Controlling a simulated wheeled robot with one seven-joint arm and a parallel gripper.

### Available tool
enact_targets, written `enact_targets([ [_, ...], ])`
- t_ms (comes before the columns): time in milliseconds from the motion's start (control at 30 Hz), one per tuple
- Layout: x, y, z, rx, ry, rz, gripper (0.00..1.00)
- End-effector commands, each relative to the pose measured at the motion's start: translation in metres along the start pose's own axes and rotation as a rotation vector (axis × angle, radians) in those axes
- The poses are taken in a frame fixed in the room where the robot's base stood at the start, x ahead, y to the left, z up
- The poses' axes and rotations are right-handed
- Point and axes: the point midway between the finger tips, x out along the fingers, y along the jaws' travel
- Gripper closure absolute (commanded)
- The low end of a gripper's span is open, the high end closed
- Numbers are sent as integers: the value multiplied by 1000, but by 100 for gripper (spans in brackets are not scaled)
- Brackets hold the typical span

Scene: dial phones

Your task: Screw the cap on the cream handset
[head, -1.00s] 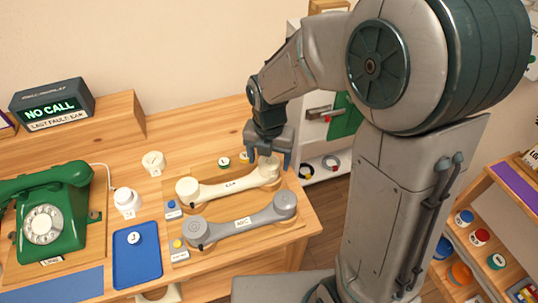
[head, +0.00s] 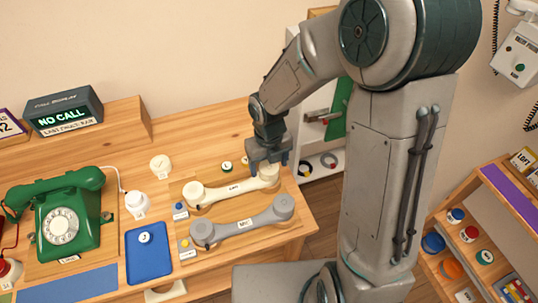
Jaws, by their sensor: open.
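The cream handset (head: 232,187) lies on the wooden bench, its label in the middle of its grip. My gripper (head: 268,164) is open, pointing down, at the handset's right end, with a finger to either side of it. From this view I cannot tell whether the fingers touch that end, or whether a cap sits on it. The handset's left end (head: 194,191) is uncovered by my arm.
A grey handset (head: 243,222) lies just in front. A blue tray (head: 133,268) holds a white round piece (head: 145,237). A green dial phone (head: 62,218) stands at left. The display (head: 62,112) reads NO CALL. A shelf with coloured caps (head: 470,234) is at right.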

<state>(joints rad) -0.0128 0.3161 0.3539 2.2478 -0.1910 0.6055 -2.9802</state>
Motion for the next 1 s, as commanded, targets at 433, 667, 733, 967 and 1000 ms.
enact_targets([
  [433,0,0,0,-45,-1,0,29],
  [667,0,0,0,-42,0,1,29],
  [733,0,0,0,-43,-1,0,29],
  [967,1,0,0,-43,-1,0,49],
  [1000,1,0,0,-43,-1,0,60],
])
